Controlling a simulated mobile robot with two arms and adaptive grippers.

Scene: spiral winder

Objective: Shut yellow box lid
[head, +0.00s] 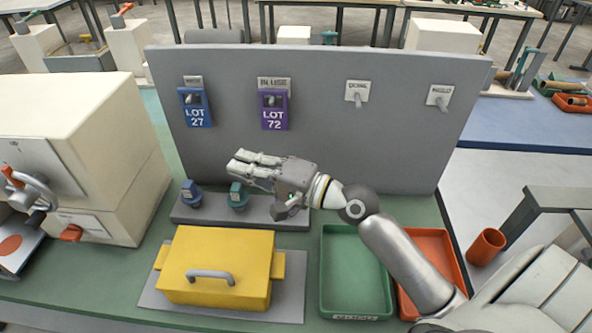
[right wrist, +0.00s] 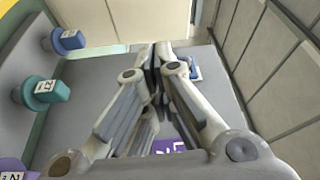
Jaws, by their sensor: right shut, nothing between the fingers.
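The yellow box (head: 208,252) stands on a grey mat at the front of the green table. Its yellow top looks down flat, with a grey handle (head: 210,274) towards the front; I see no open gap. My right gripper (head: 238,160) is beyond the box, up in front of the grey panel, pointing left. Its fingers are together and empty, also in the right wrist view (right wrist: 157,62). It does not touch the box. My left gripper is not in view.
A grey panel (head: 320,120) carries a blue LOT 27 tag (head: 196,108) and a purple LOT 72 tag (head: 273,110). Blue (head: 191,195) and teal (head: 237,197) knobs stand below. A cream machine (head: 75,140) is left. Green (head: 350,270) and orange (head: 432,245) trays are right.

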